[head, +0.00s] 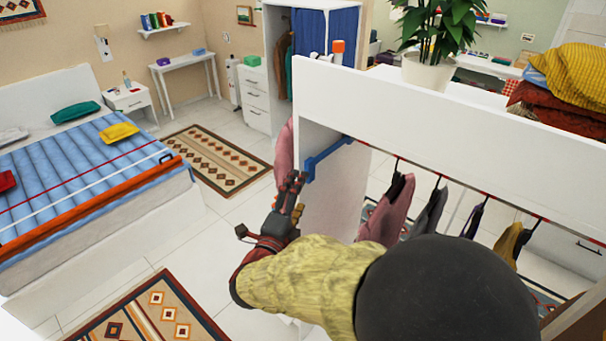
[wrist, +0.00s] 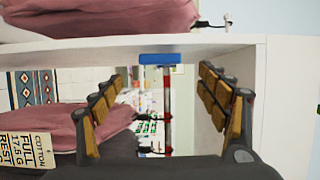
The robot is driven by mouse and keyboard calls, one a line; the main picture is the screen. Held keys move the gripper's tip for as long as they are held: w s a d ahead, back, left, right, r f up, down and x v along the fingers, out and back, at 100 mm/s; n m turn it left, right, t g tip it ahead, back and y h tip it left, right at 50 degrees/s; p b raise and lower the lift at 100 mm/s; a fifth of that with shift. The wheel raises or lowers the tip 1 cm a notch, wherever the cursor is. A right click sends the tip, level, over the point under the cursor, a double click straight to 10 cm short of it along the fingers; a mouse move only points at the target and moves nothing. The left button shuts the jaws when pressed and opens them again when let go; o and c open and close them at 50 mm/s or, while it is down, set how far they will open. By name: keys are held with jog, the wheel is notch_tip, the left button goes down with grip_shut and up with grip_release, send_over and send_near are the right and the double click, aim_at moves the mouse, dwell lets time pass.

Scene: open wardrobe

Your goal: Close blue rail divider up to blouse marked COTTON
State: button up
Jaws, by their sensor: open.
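The blue rail divider (head: 326,158) sits at the left end of the wardrobe's rail, by the white side panel. In the wrist view the divider (wrist: 160,59) shows beyond my fingers, in the gap between them. My gripper (head: 293,188) is open and empty, just left of and below the divider in the head view; its two fingers also show in the wrist view (wrist: 160,100). A pink blouse (head: 390,212) is the first garment along the rail from the divider. In the wrist view the pink blouse (wrist: 92,112) has a tag (wrist: 28,150) reading COTTON beside it.
The rail (head: 450,178) carries several more garments (head: 470,215) to the right. The white wardrobe top (head: 400,103) lies above it, bearing a potted plant (head: 430,70). Another pink garment (head: 284,155) hangs outside the side panel.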

jog(key=x, duration=0.8)
jog(key=shift+a+p, duration=0.25)
jog(key=shift+p, duration=0.2)
jog(key=shift+f, duration=0.1)
jog(key=shift+c, duration=1.3)
jog(key=c, duration=1.4)
